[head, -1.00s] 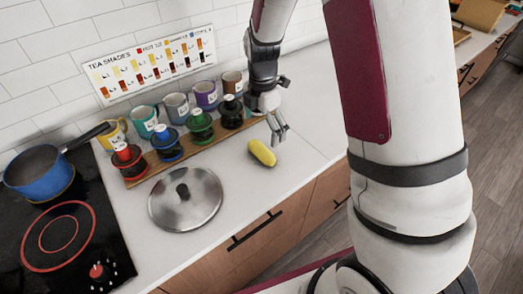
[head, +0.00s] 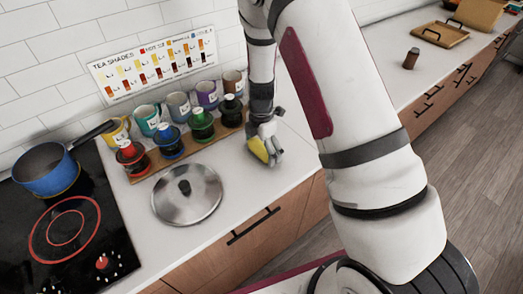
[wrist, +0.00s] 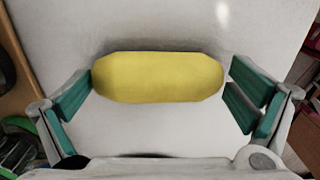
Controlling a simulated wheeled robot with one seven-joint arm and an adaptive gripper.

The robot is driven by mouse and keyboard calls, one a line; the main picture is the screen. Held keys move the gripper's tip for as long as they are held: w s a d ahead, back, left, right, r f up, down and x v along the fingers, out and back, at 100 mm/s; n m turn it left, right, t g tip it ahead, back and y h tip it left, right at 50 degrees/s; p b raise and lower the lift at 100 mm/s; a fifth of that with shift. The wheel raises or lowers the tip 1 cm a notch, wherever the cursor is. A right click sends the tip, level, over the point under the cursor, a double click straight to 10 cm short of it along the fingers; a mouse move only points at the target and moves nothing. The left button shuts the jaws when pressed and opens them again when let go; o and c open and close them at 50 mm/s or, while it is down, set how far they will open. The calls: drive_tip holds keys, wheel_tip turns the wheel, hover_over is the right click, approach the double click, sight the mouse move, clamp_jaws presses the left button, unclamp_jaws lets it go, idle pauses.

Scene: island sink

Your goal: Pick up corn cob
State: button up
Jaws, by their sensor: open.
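The yellow corn cob (head: 258,150) lies on the white counter to the right of the wooden rack in the head view, partly covered by my gripper. In the wrist view the corn cob (wrist: 158,78) lies crosswise, with its ends toward the two fingers. My gripper (head: 266,154) points down over the corn cob. In the wrist view my gripper (wrist: 160,100) is open, with green-padded fingers at either end of the cob. The left finger appears very close to the cob's left end; I cannot tell if it touches.
A wooden rack (head: 140,178) with several coloured jars stands left of my gripper, with several mugs behind it. A silver lid (head: 187,203) lies at front left. A blue pot (head: 46,170) sits on the black stove (head: 95,250). The counter's front edge is near.

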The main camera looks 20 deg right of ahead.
drive_tip(key=c, duration=1)
drive_tip(key=shift+w+r, duration=0.1)
